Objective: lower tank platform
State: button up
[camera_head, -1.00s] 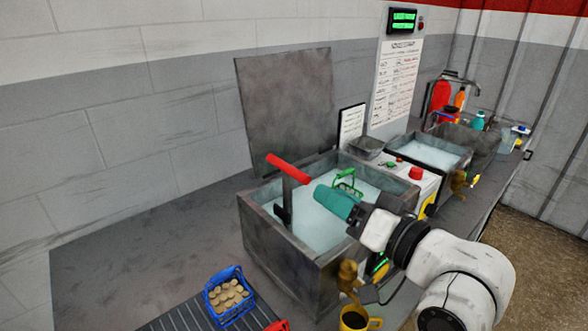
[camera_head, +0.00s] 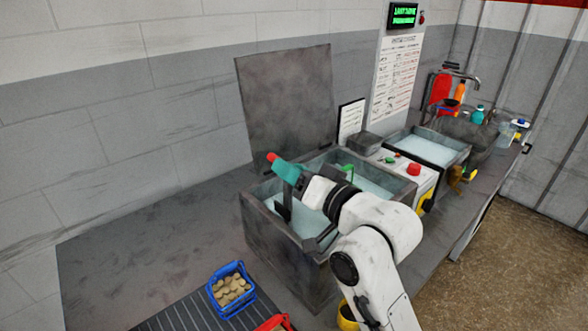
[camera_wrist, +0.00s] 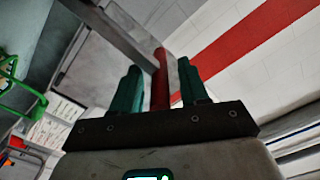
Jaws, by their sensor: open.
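The tank (camera_head: 272,250) is a grey metal box of pale liquid on the bench, with its lid (camera_head: 287,100) standing open behind it. A platform lever (camera_head: 283,212) rises from the liquid in the tank and ends in a red handle bar (camera_head: 271,157). My gripper (camera_head: 279,168) is at this handle, and its teal fingers hide most of the bar. In the wrist view the red handle (camera_wrist: 161,85) lies between the two fingers of my open gripper (camera_wrist: 160,68), with a gap to each side.
A blue basket of round tan pieces (camera_head: 232,288) stands on the bench, with a red object (camera_head: 274,323) at the bottom edge. To the right are a control box with a red button (camera_head: 413,168) and a second basin (camera_head: 428,150).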

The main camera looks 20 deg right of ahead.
jog(key=c, duration=0.6)
grip_shut()
jog(key=shift+a, duration=0.1)
